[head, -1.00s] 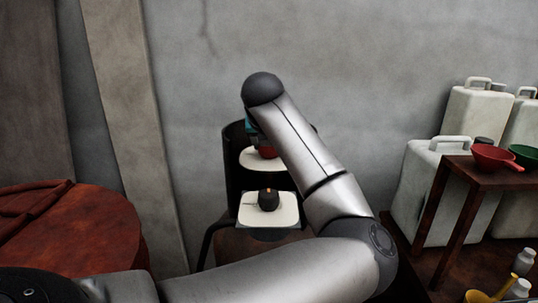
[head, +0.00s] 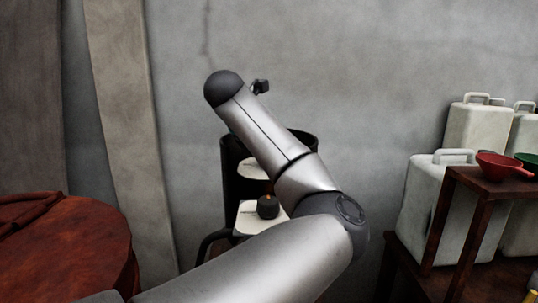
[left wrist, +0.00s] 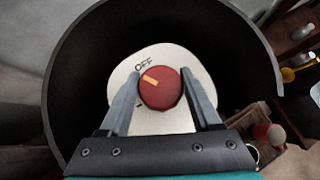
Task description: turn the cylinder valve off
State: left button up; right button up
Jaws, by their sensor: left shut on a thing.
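The red valve knob (left wrist: 160,88) has a yellow-orange mark and sits on a white plate (left wrist: 176,122) lettered OFF. The mark lies just below the OFF lettering, at the knob's upper left. My left gripper (left wrist: 162,80) has its fingers on either side of the knob and is shut on it. In the head view my arm hides the knob and gripper. A part of the upper white plate (head: 248,170) shows inside a dark open housing (head: 232,190). My right gripper is not in view.
A black knob (head: 268,207) with an orange mark stands on a lower white plate (head: 246,218). The dark housing wall (left wrist: 262,60) curves around the gripper. White canisters (head: 440,195) and a dark red stand (head: 490,180) with bowls are at right; a red-brown round surface (head: 70,245) is at left.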

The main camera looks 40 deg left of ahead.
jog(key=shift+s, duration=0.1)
pick_arm(q)
jog(key=o, duration=1.4)
jog(key=shift+c, duration=0.2)
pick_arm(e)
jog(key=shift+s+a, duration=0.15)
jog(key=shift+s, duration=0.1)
pick_arm(q)
jog(key=p+v, duration=0.1)
jog(key=v, duration=1.4)
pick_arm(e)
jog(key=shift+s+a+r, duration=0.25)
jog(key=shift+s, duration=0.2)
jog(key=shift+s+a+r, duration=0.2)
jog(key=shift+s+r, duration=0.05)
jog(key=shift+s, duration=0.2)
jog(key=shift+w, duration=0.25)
